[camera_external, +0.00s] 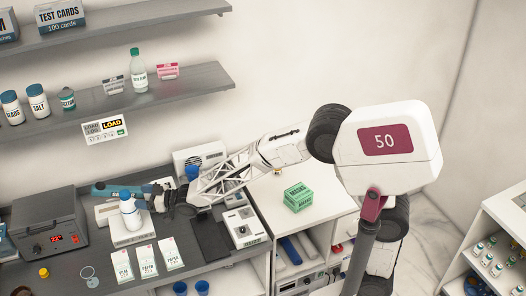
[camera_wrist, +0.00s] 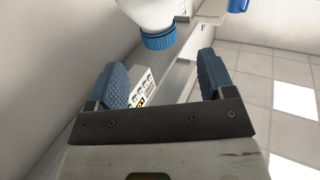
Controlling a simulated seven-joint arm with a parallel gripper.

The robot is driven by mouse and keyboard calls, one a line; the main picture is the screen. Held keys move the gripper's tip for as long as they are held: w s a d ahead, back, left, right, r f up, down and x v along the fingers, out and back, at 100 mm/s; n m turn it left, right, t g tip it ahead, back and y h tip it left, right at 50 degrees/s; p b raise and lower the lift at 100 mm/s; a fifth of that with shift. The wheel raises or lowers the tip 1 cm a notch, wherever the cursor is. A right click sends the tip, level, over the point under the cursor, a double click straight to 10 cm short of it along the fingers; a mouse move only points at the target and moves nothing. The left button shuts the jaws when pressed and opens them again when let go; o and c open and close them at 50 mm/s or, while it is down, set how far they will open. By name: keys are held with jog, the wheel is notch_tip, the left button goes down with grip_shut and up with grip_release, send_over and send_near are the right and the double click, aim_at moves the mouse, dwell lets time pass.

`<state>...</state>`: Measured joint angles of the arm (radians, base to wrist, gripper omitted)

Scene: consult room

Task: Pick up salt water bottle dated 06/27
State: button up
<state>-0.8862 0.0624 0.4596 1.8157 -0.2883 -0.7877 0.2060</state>
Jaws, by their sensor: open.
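A white bottle with a blue cap (camera_external: 130,214) stands upright on a small white device on the counter; its label is too small to read. In the wrist view the white bottle (camera_wrist: 148,12) shows at the top, cap toward me, just beyond the gap between my fingers. My gripper (camera_wrist: 160,68) is open with nothing between its fingers. In the external view my gripper (camera_external: 168,193) is just right of this bottle. Another white bottle, marked SALT (camera_external: 38,103), stands on the lower shelf. No date is readable on either.
The white device (camera_external: 132,238) has several white packets (camera_external: 146,262) in front. A grey machine (camera_external: 48,222) stands left. A green box (camera_external: 298,198) sits on the white cabinet top. Shelves (camera_external: 180,90) run above.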

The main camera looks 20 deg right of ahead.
aim_at(124, 193)
jog(key=shift+a, duration=0.1)
jog(key=shift+x, duration=1.25)
jog(key=shift+w, duration=0.1)
jog(key=shift+x, duration=2.55)
jog(key=shift+f, duration=0.1)
jog(key=shift+c, duration=0.3)
grip_shut()
